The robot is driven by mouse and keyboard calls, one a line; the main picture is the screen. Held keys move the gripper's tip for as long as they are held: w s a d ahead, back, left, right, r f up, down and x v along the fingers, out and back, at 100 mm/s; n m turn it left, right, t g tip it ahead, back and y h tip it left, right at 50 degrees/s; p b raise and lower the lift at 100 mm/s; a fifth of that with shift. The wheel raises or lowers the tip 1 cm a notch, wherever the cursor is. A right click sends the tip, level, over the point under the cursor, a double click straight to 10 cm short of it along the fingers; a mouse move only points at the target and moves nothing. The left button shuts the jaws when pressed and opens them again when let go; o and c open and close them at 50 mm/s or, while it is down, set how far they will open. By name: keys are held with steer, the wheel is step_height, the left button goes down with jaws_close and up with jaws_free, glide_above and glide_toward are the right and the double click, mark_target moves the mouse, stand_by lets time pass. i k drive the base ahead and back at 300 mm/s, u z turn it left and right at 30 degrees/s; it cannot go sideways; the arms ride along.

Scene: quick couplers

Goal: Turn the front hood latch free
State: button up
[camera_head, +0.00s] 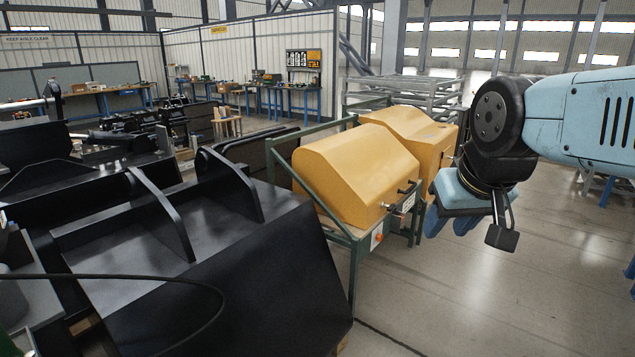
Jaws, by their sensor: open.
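Two yellow hoods stand on a green frame in the middle of the head view. The front hood (345,165) looks closed, and the rear hood (425,130) is partly behind it. A small dark latch handle (409,187) shows on the right end face of the front hood, near its lower edge. Its exact turn is too small to tell. My gripper (449,224) hangs to the right of the latch, fingers down, apart from it in the picture. The jaws are open with nothing seen between them.
The green frame (352,250) has an orange button (378,237) below the latch. Large black buckets (230,260) fill the left and front. Metal racks (420,90) stand behind the hoods. The grey floor (500,300) to the right is clear.

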mark_target(390, 208)
steer(key=z, duration=0.25)
steer(key=i, duration=1.3)
steer(key=z, duration=0.7)
steer(key=i, duration=0.8)
steer(key=z, duration=0.2)
steer(key=k, duration=0.85)
steer(key=z, duration=0.2)
steer(key=i, duration=0.85)
steer(key=u, duration=0.1)
